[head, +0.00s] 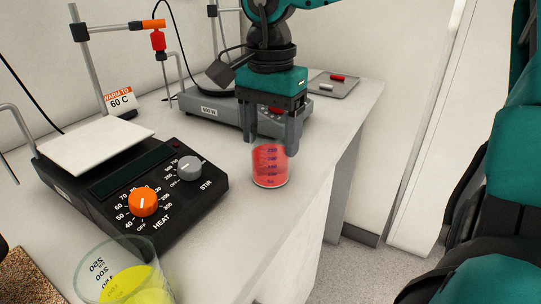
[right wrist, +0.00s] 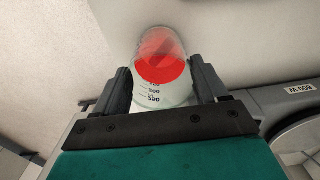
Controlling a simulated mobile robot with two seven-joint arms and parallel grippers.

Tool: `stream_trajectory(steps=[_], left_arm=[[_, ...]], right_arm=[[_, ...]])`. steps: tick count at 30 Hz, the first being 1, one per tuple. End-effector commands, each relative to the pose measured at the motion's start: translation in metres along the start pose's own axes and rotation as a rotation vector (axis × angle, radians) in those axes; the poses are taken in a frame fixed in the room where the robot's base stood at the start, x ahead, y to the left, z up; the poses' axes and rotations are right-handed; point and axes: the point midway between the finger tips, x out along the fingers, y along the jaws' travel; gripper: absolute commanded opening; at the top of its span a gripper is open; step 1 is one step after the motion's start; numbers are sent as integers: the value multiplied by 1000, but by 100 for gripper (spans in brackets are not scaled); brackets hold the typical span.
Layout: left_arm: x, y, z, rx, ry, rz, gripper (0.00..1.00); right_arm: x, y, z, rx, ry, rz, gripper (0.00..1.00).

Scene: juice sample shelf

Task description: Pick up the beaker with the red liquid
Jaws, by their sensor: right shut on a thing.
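The glass beaker with red liquid (head: 270,167) is near the table's right edge, below my right gripper in the head view. It has printed volume marks and looks upright. My right gripper (head: 274,140) points down from above, with one finger on each side of the beaker's upper part. In the right wrist view the beaker (right wrist: 160,72) sits between the two fingers (right wrist: 160,88), and the gripper is shut on it. I cannot tell whether its base touches the table. My left gripper is not in view.
A hotplate with an orange knob (head: 142,202) stands left of the beaker. A beaker with yellow liquid (head: 125,280) is at the front left. The white table (head: 232,225) is bare in front of the red beaker.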

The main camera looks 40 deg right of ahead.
Motion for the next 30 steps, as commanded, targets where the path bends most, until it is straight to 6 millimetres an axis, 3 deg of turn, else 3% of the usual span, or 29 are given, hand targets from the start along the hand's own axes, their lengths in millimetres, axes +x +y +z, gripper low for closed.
stream_trajectory(steps=[8, 20, 30], left_arm=[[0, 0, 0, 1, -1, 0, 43], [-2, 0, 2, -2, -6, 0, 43], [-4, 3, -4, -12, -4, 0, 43]], right_arm=[[0, 0, 0, 0, 0, -1, 32], [-3, 0, 0, 0, 1, -3, 32], [-26, -1, 0, 0, 1, -5, 31]])
